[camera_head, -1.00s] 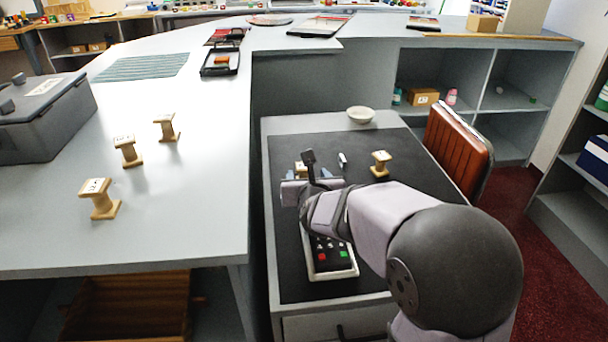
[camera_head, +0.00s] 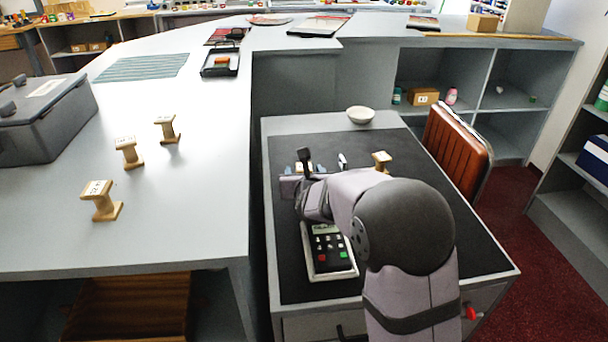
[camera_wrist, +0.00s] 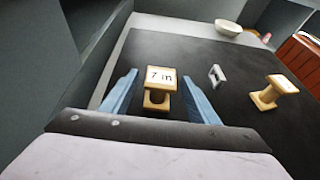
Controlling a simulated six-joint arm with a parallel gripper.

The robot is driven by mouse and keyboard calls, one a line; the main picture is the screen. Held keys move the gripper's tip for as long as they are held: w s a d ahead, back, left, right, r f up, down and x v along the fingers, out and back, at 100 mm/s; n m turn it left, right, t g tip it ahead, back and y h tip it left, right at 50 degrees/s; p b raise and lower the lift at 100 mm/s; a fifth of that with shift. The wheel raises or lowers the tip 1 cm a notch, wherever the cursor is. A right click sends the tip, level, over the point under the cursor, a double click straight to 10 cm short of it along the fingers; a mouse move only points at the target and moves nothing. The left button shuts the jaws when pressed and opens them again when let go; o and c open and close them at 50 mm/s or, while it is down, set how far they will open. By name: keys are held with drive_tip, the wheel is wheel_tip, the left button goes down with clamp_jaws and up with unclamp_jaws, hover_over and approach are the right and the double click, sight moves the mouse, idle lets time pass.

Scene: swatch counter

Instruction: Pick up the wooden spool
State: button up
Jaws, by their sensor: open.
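A wooden spool (camera_wrist: 158,100) with a white "7 m" label stands upright on the dark mat, between the two blue fingers of my gripper (camera_wrist: 159,76) in the wrist view. The fingers are open, with a gap showing on each side of the spool. In the head view my gripper (camera_head: 305,170) is over the desk, and my wrist mostly hides this spool. A second wooden spool (camera_wrist: 268,95) stands to the right on the mat; in the head view it (camera_head: 381,158) is partly hidden by my arm. Several similar spools (camera_head: 129,156) stand on the left counter.
A keypad device (camera_head: 330,252) lies on the mat nearer the front. A white bowl (camera_head: 361,114) is at the desk's back edge. A brown chair (camera_head: 458,145) stands at the right.

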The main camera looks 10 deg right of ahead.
drive_tip(key=c, duration=1.1)
drive_tip(key=shift+c, duration=0.2)
wheel_tip(320, 180, up, 10)
drive_tip(key=p, duration=0.3)
